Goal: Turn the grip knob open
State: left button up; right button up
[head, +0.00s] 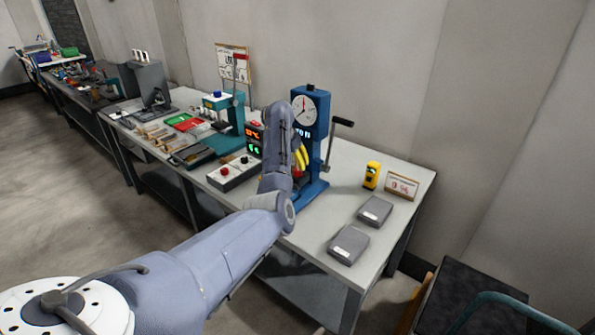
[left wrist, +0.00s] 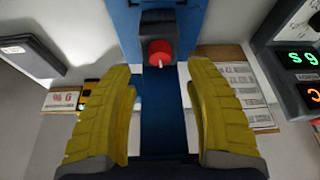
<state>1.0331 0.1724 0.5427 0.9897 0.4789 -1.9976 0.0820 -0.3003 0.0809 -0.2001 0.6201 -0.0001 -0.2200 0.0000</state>
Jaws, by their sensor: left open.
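The red knob (left wrist: 160,52) with a short white mark sits on a dark block (left wrist: 159,26) of the blue test stand (left wrist: 158,110). The mark points toward the bottom of the left wrist view. My left gripper (head: 301,158) is at the front of the stand. Its two yellow fingers are open in the left wrist view (left wrist: 165,92), spread to either side of the blue column. The knob lies beyond the fingertips, between their lines, untouched. My right gripper is not in view.
A crank handle (head: 341,122) sticks out right of the stand. A display box (head: 255,138) and a button box (head: 233,173) stand to its left. A yellow device (head: 371,175), a sign (head: 402,185) and two grey slabs (head: 348,245) lie on the table's right part.

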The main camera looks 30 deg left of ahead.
aim_at(298, 170)
pick_arm(q)
jog(key=shift+x, duration=3)
grip_shut()
jog(key=shift+r, duration=0.1)
